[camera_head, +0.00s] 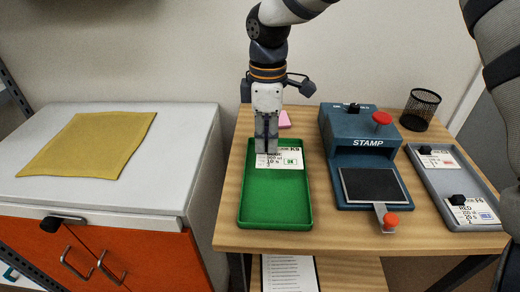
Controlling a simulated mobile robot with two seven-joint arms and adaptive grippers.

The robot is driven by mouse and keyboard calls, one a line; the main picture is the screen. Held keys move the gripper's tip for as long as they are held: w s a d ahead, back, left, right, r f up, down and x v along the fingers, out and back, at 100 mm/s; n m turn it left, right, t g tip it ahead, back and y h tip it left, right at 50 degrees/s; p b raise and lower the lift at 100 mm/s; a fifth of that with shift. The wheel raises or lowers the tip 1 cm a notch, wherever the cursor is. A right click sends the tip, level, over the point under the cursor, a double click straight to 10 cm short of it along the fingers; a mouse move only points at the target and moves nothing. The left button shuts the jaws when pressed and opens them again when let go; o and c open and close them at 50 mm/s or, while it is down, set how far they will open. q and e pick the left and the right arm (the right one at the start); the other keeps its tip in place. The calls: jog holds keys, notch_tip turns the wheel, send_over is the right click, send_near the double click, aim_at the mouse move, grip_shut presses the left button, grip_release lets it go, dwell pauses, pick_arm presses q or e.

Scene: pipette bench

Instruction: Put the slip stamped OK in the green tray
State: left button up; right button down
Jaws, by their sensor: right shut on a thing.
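My right gripper (267,148) points down over the back part of the green tray (275,205). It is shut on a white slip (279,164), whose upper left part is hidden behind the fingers. The slip has printed text and a small green mark at its right that looks like an OK stamp. It lies over the tray's inside near the back wall; I cannot tell whether it touches the tray floor. The rest of the green tray is empty. My left gripper is not in view.
A blue stamp machine (352,154) with a black pad and red knobs stands right of the tray. A grey tray (441,186) with two slips is at the right. A mesh cup (419,111) stands behind. A yellow cloth (90,142) lies on the left cabinet.

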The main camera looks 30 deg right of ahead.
jog(key=shift+w+f, duration=0.35)
jog(key=shift+f, duration=0.15)
jog(key=shift+w+d+f, duration=0.1)
jog(key=shift+w+f, duration=0.15)
jog(key=shift+f, duration=0.65)
jog(key=shift+w+f, duration=0.2)
jog(key=shift+f, duration=0.7)
jog(key=shift+f, duration=0.1)
jog(key=c, duration=1.6)
grip_release()
notch_tip(320, 180, up, 12)
